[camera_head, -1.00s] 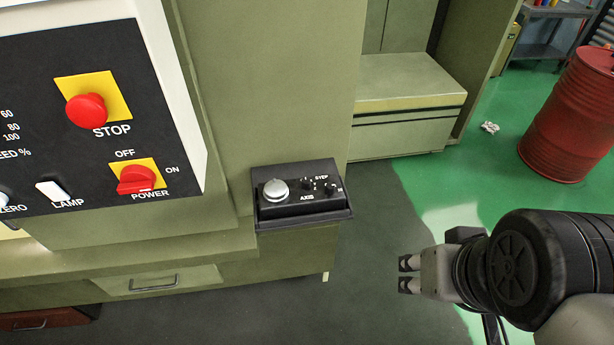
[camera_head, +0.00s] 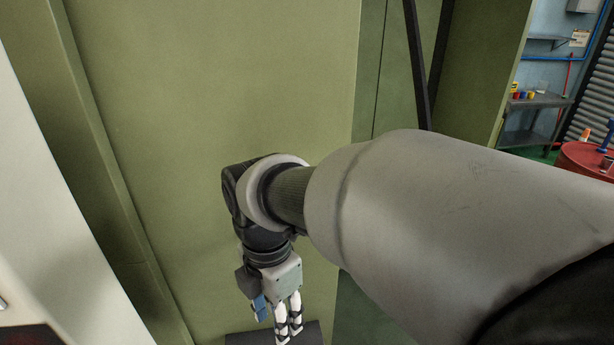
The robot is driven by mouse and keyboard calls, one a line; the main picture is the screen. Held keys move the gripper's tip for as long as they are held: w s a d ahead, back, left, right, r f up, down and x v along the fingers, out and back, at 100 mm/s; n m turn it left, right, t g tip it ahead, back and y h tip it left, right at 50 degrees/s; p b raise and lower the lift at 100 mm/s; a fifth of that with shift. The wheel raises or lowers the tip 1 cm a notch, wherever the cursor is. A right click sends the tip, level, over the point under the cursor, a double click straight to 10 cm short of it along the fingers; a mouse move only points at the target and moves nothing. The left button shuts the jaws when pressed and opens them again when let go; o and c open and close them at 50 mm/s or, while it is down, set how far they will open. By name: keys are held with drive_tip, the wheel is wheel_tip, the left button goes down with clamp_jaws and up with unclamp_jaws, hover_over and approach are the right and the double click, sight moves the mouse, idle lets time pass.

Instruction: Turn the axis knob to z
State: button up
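My gripper (camera_head: 289,332) points down near the bottom edge of the head view. Its two pale fingers with dark tips lie close together, and I cannot tell whether they are open or shut. They are in front of or above the dark control box (camera_head: 313,334), of which only the upper edge shows. The axis knob is not visible now, as the box's face lies below the picture. I cannot tell whether the fingertips touch anything.
My grey arm fills the lower right. A green machine wall (camera_head: 210,70) stands behind the gripper. A pale panel edge (camera_head: 50,190) is at the left. A red barrel (camera_head: 585,160) and a shelf (camera_head: 535,102) stand far right.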

drive_tip(key=f+b, duration=0.1)
drive_tip(key=f, duration=0.4)
drive_tip(key=f+b, duration=0.1)
drive_tip(key=f, duration=0.5)
drive_tip(key=s+f+b, duration=0.1)
drive_tip(key=f, duration=0.5)
drive_tip(key=shift+d+f+b, duration=0.15)
drive_tip(key=shift+f+b, duration=0.05)
drive_tip(key=shift+b, duration=0.15)
clamp_jaws()
